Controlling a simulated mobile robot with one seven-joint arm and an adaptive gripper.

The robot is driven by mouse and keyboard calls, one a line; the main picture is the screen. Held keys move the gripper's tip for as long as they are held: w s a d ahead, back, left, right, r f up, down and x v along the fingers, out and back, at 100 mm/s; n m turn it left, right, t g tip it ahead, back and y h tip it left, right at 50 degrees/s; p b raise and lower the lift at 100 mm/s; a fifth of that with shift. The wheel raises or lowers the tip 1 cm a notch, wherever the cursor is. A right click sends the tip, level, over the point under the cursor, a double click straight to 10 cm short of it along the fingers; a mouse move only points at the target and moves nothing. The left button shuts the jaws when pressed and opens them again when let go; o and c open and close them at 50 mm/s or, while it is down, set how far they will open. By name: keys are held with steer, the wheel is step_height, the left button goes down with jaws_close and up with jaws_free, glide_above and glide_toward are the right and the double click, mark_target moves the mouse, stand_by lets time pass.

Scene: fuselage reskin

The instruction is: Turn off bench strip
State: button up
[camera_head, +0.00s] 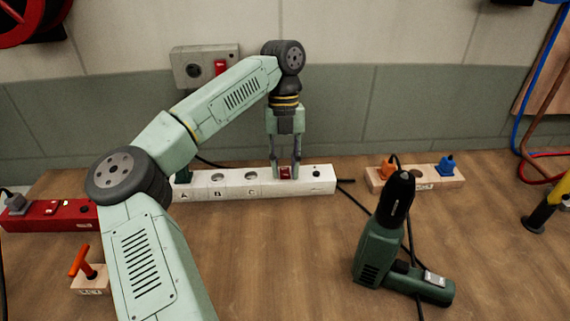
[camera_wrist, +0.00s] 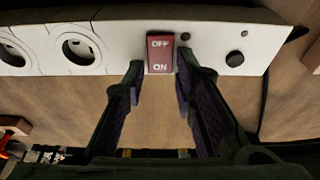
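The white bench strip (camera_head: 222,184) lies on the bench, with sockets marked A, B and C and a red rocker switch (camera_head: 288,172) towards its right end. In the wrist view the switch (camera_wrist: 160,54) reads OFF at the top and ON at the bottom. Which side is pressed I cannot tell. A small dark red dot, perhaps a lamp, sits beside it. My gripper (camera_head: 286,172) points down at the switch. In the wrist view its two fingers (camera_wrist: 160,85) stand apart, one on each side of the switch's lower end, with nothing between them. Whether they touch the strip is unclear.
A green drill (camera_head: 380,252) stands at front right. A wooden block (camera_head: 375,180) with orange and blue plugs lies right of the strip. A red strip (camera_head: 60,217) and an orange T-handle (camera_head: 82,262) are at left. A grey wall box (camera_head: 190,68) with a red switch is behind.

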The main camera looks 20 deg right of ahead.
mark_target(285, 173)
steer(key=shift+o, duration=1.3)
step_height(285, 173, up, 10)
